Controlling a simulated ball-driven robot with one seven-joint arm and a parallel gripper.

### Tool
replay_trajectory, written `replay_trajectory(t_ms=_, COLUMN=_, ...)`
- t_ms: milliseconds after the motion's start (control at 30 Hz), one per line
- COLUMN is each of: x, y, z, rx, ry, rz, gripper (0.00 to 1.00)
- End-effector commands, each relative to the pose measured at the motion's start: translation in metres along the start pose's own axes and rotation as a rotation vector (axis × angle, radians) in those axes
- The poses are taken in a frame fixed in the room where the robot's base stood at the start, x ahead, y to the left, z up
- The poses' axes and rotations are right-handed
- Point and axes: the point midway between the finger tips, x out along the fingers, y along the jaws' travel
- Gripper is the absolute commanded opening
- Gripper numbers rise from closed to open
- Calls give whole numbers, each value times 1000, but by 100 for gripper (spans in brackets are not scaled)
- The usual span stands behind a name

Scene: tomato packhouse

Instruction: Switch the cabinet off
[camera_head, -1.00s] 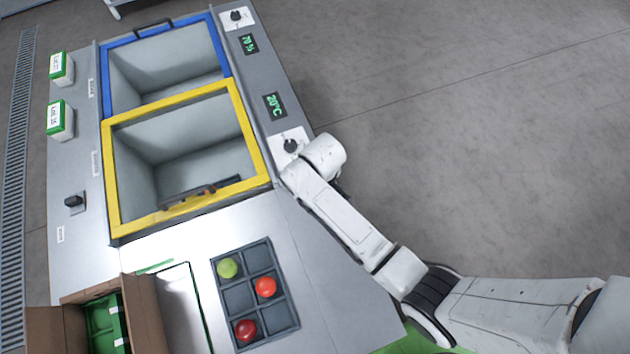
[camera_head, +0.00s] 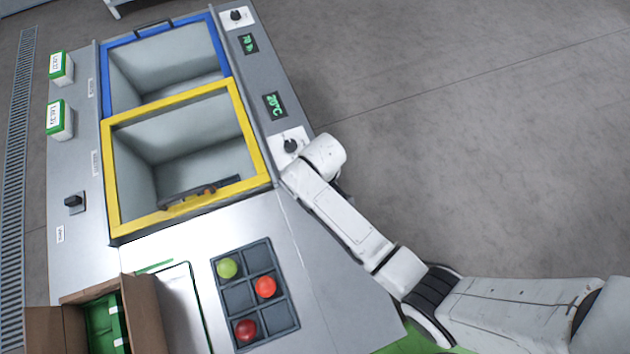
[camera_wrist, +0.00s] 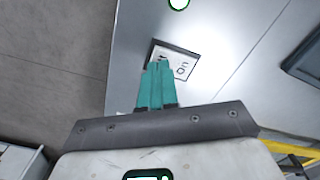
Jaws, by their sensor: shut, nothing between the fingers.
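The cabinet (camera_head: 286,262) has a blue-framed bay and a yellow-framed bay. In the wrist view, a small white plate (camera_wrist: 184,66) with a dark border and the word "On" is on a grey cabinet face. My gripper (camera_wrist: 159,66) is shut, with its teal fingertips over the plate's left part. The fingers hide part of the plate, and I cannot tell whether they touch it. A white round spot with a green rim (camera_wrist: 178,3), seemingly a lamp, shows above the plate.
Dial knobs (camera_head: 290,146) and green displays (camera_head: 275,105) line the cabinet's right strip. A dark lever (camera_head: 74,202) is on the left. A divided tray (camera_head: 240,299) holds tomatoes, beside a cardboard box (camera_head: 146,312). Open floor lies to the right.

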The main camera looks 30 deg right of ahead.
Motion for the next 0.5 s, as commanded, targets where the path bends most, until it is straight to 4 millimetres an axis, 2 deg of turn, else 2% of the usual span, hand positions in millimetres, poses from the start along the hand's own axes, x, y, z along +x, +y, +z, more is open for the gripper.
replay_trajectory(t_ms=500, x=8, y=0, z=0, rx=0, ry=0, rz=0, gripper=0)
